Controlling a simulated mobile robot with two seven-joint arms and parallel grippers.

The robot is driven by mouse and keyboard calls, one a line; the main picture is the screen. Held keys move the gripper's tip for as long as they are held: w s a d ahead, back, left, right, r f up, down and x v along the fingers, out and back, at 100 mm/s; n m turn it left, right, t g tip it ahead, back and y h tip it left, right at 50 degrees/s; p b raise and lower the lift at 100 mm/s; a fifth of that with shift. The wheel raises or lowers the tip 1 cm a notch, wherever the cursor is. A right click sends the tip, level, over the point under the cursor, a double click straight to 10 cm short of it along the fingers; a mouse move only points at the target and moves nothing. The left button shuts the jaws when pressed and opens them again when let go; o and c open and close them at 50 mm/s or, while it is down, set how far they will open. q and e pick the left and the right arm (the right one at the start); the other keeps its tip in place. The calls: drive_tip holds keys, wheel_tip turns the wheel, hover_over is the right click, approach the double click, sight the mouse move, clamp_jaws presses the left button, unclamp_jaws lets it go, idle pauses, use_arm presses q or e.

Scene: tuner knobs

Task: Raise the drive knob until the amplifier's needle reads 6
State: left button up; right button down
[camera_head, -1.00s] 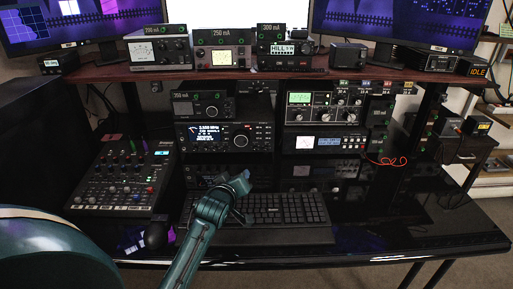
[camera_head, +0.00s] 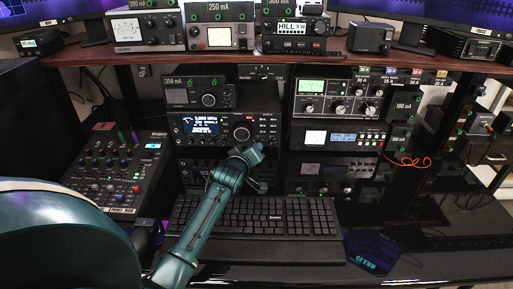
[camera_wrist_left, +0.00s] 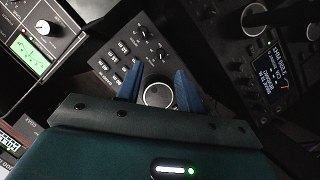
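My left gripper (camera_head: 250,156) is in front of the radio's lower right part. The left wrist view shows its two blue fingers apart (camera_wrist_left: 157,82), with a round silver-rimmed knob (camera_wrist_left: 158,95) seen between them. I cannot tell whether they touch it. The knob is on a dark panel with buttons and small knobs (camera_wrist_left: 130,55). White-faced meters show on a left upper unit (camera_head: 127,29), the unit beside it (camera_head: 219,37) and a lower right unit (camera_head: 315,137). Their needle readings and the drive label are too small to read. My right gripper is not in view.
The radio (camera_head: 186,143) has a lit display and large dial. A tuner with a green meter (camera_head: 312,86) stands to its right. A keyboard (camera_head: 290,215) lies below, a mixer (camera_head: 108,175) at left. A shelf edge (camera_head: 270,57) runs above. A red wire (camera_head: 412,162) loops at right.

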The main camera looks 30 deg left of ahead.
use_arm(q)
drive_tip(key=shift+b+x, duration=0.45)
drive_tip(key=shift+x, duration=2.65)
drive_tip(key=shift+c, duration=0.4)
clamp_jaws()
